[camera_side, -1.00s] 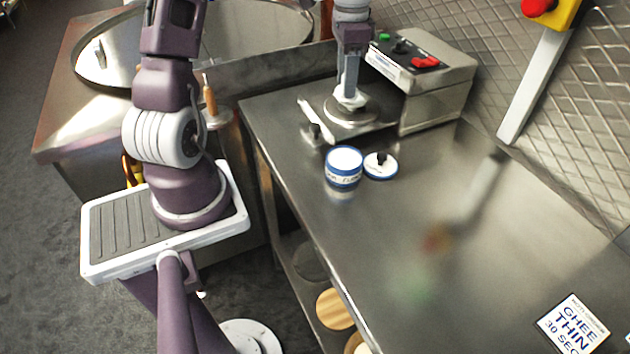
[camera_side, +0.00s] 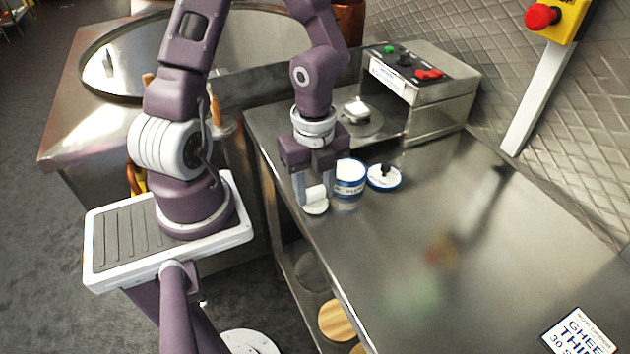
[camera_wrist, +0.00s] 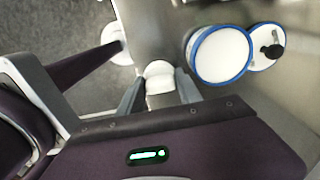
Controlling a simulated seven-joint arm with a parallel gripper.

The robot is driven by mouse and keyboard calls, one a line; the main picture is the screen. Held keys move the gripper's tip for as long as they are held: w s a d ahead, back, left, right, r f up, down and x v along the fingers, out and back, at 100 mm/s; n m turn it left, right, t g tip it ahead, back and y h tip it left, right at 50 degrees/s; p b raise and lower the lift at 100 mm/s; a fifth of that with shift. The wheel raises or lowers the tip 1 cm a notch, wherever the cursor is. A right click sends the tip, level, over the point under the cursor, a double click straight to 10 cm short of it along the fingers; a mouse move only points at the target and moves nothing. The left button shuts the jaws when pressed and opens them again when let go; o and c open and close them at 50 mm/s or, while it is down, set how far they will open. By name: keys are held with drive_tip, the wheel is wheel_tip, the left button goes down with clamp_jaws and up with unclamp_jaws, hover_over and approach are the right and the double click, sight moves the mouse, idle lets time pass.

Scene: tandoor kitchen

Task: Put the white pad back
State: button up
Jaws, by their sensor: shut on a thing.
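My gripper (camera_side: 315,195) is shut on a small white piece, seemingly the white pad (camera_side: 316,206), low over the counter near its left edge. In the wrist view, the pad (camera_wrist: 159,78) shows between my two fingertips (camera_wrist: 160,92). I cannot tell whether its underside touches the counter. A blue-and-white tub (camera_side: 349,178) with a white top surface stands just right of my gripper. Its label is partly hidden by my finger. A white-and-blue lid (camera_side: 384,178) with a black knob lies right of the tub.
A steel machine (camera_side: 430,90) with green, black and red controls stands at the back. A "GHEE THIN" card (camera_side: 578,332) lies at front right. The counter (camera_side: 430,240) between is mostly clear.

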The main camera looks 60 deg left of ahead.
drive_tip(key=shift+f, duration=0.1)
drive_tip(key=o, duration=1.1)
drive_tip(key=shift+c, duration=0.2)
wheel_tip(320, 180, up, 5)
drive_tip(key=shift+w+a+f, duration=0.1)
drive_tip(key=shift+r, duration=0.4)
drive_tip(key=s+a+r+n+y, duration=0.2)
drive_tip(key=n+y, duration=0.1)
wheel_tip(320, 180, up, 14)
drive_tip(key=n+t+h, duration=0.3)
drive_tip(key=n+t, duration=0.3)
drive_tip(key=n, duration=0.9)
hover_over(315, 187)
drive_tip(key=s+d, duration=0.4)
drive_tip(key=s, duration=0.3)
drive_tip(key=shift+w+a+f, duration=0.1)
drive_tip(key=shift+w+f, duration=0.05)
drive_tip(key=shift+w, duration=0.1)
